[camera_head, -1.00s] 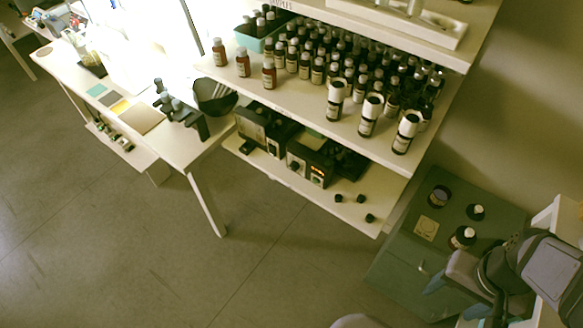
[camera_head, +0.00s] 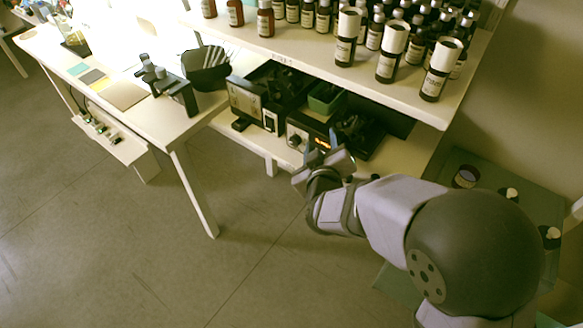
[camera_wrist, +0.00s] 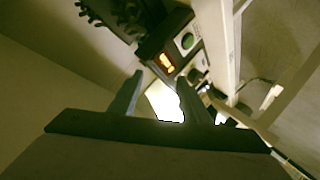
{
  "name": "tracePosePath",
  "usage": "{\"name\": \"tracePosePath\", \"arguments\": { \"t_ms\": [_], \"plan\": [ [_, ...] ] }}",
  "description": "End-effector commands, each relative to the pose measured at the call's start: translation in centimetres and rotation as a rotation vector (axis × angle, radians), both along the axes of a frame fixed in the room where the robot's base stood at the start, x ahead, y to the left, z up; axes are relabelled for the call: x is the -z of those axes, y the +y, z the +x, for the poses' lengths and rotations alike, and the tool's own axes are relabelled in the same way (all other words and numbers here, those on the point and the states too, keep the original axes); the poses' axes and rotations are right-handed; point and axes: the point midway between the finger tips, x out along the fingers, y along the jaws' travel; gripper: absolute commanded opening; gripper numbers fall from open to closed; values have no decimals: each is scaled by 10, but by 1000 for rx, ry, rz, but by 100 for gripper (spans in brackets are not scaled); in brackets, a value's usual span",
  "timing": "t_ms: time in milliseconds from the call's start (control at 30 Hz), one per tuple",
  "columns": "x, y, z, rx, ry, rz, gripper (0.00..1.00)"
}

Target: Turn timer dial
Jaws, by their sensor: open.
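The timer is a dark box with a pale front panel (camera_head: 298,131) and a lit orange display, on the lower shelf in the head view. Its small dark dial (camera_head: 296,140) sits on the panel, left of the display. In the wrist view the orange display (camera_wrist: 166,62) and a green button (camera_wrist: 188,41) show close ahead. My gripper (camera_head: 320,152) is open in front of the timer's right side. In the wrist view, its fingers (camera_wrist: 158,82) are apart with nothing between them; contact cannot be told.
Another box device (camera_head: 246,100) stands left of the timer, and a green container (camera_head: 325,98) is behind. The upper shelf edge (camera_head: 350,82) carries several bottles above my arm. Open floor (camera_head: 250,240) lies in front.

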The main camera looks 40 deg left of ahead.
Motion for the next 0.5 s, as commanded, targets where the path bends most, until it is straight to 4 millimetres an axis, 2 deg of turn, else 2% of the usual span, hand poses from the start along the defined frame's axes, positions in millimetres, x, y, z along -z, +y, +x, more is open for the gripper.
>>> {"name": "tracePosePath", "arguments": {
  "t_ms": [33, 100, 200, 400, 500],
  "plan": [
    [26, 24, -15, -22, -84, -9, 43],
    [35, 40, -24, -11, -195, -18, 43],
    [51, 55, -35, 28, -329, -34, 43],
    [78, 63, -57, 128, -525, -77, 43],
    [85, 63, -67, 167, -586, -96, 43]
  ]
}}
